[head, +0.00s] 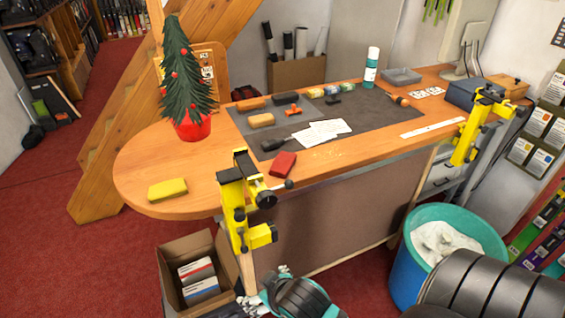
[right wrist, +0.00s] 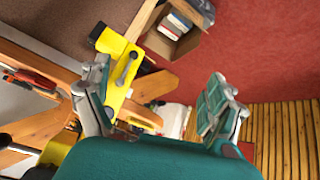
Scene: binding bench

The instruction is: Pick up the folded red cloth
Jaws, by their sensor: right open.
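The folded red cloth (head: 283,164) lies flat near the front edge of the wooden bench, just behind the left yellow clamp (head: 234,207). My right gripper (head: 263,287) is at the bottom of the head view, in front of the bench and below its top, apart from the cloth. In the right wrist view its two fingers (right wrist: 158,104) are spread wide with nothing held between them. A yellow clamp (right wrist: 118,68) shows behind the left finger there. I cannot make out the cloth for sure in that view. My left gripper is not in view.
A yellow folded cloth or sponge (head: 167,189) lies on the bench's rounded left end. A small Christmas tree (head: 188,75) stands behind it. A cardboard box (head: 168,275) and a teal bin (head: 407,268) stand on the floor. Another yellow clamp (head: 467,137) is on the bench's right front.

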